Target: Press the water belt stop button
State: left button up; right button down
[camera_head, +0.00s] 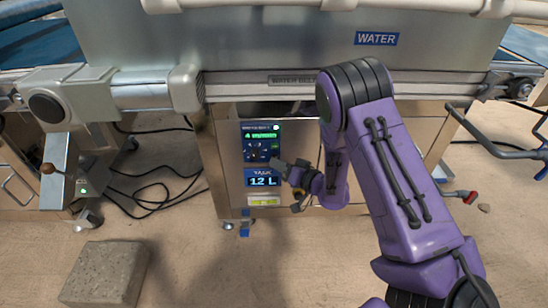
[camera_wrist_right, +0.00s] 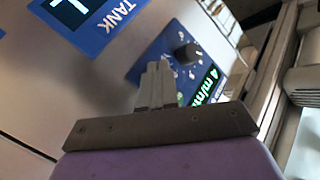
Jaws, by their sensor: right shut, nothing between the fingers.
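The water belt control panel (camera_head: 249,142) is a blue plate on the front of the metal cabinet, with a green readout and a dark dial (camera_head: 256,154). In the right wrist view the panel (camera_wrist_right: 150,66) shows the black knob (camera_wrist_right: 189,53) and part of the green readout. My right gripper (camera_head: 273,163) is shut and empty, its tips in front of the panel's lower right part. In the wrist view the shut fingers (camera_wrist_right: 154,72) cover part of the panel beside the knob. I cannot make out a stop button or whether the tips touch anything. My left gripper is out of view.
A tank display (camera_head: 262,179) reading 12 L sits below the panel. A grey rail and the WATER sign (camera_head: 376,38) are above. A concrete block (camera_head: 105,273) lies on the floor at left, near black cables (camera_head: 150,200). A metal handle frame (camera_head: 490,145) stands at right.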

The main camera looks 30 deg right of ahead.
jog(key=shift+w+d, duration=0.2)
jog(key=shift+w, duration=0.1)
dwell(0.5)
jog(key=shift+s+a+p, duration=0.35)
jog(key=shift+s+a, duration=0.1)
jog(key=shift+s, duration=0.25)
jog(key=s+a, duration=0.1)
jog(key=s, duration=0.2)
jog(key=s+a, duration=0.1)
jog(key=shift+s+a, duration=0.15)
jog(key=shift+a, duration=0.15)
